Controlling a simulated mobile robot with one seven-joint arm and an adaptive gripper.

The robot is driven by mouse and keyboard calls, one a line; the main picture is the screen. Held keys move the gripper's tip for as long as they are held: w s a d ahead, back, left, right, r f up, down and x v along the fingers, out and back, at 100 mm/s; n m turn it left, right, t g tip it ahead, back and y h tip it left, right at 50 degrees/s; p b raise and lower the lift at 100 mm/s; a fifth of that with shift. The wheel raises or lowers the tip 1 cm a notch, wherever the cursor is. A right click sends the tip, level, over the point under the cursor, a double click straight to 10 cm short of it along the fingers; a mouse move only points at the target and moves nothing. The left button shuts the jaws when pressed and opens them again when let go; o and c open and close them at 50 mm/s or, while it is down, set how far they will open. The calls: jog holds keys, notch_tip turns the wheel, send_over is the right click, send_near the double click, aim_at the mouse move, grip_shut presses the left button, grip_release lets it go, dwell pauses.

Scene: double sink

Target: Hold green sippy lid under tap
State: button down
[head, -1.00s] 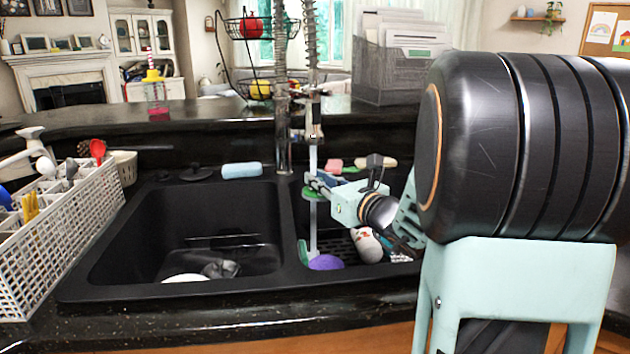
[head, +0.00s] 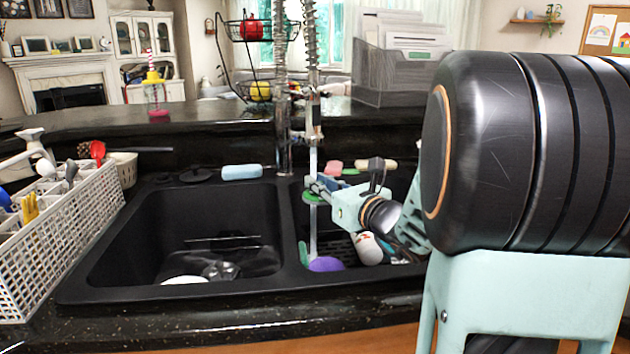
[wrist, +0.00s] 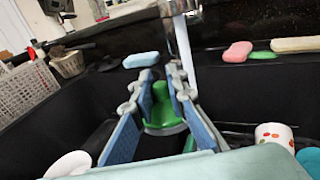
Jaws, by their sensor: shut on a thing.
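The green sippy lid (head: 312,198), with a raised spout, is between the fingertips of my gripper (head: 316,188), which is shut on it above the right basin. In the wrist view the lid (wrist: 165,122) sits between the blue-padded fingers (wrist: 161,88), spout upward. The tap (head: 313,128) is above it, and a pale stream of water (head: 313,160) comes down at the lid and shows again below it. In the wrist view the stream (wrist: 186,45) passes behind the right fingertip, so its exact contact with the lid is hidden.
The right basin holds a purple item (head: 326,264) and a spotted white cup (wrist: 274,134). The left basin (head: 215,225) holds a white dish (head: 185,280). A blue sponge (head: 241,171) and a pink sponge (head: 333,168) lie on the back rim. A white rack (head: 65,235) stands left.

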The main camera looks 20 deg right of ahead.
dwell(0.4)
jog(key=s+a+r+p, duration=0.1)
jog(key=s+r+p, duration=0.1)
jog(key=s+r, duration=0.2)
jog(key=shift+s, duration=0.45)
jog(key=shift+s+p, duration=0.1)
jog(key=shift+p, duration=0.7)
